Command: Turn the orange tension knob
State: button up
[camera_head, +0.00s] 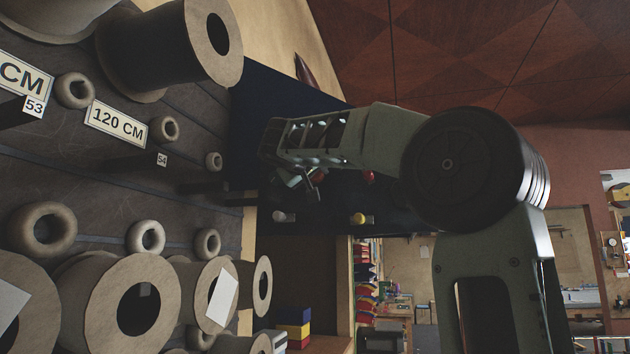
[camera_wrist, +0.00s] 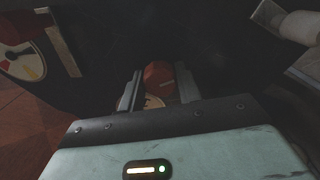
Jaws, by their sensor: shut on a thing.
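The orange tension knob (camera_wrist: 158,76) is reddish-orange and shows between the two fingers of my gripper (camera_wrist: 160,82) in the wrist view. The fingers are shut on it, one on each side. A pale round dial face is partly visible just below the knob, mostly hidden by the gripper. In the head view my gripper (camera_head: 302,182) reaches left to a dark panel (camera_head: 335,212). There the fingers and knob are small and dim, and the contact is hard to make out.
A yellow knob (camera_head: 358,218) and a white knob (camera_head: 283,216) sit low on the dark panel. A dial with a coloured scale (camera_wrist: 22,60) is at the left in the wrist view.

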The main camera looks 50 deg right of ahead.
jog(key=m+b, duration=0.1)
jog(key=b, duration=0.1)
jog(key=m+b, duration=0.1)
jog(key=b, duration=0.1)
jog(key=shift+f, duration=0.4)
jog(key=m+b, duration=0.3)
jog(key=shift+r, duration=0.1)
jog(key=m+b, duration=0.2)
jog(key=shift+r+m, duration=0.15)
jog(key=shift+m, duration=0.15)
jog(key=shift+r+m+b, duration=0.15)
jog(key=shift+m+b, duration=0.8)
jog(key=shift+m, duration=0.75)
jog(key=o, duration=1)
jog(key=shift+a, duration=0.1)
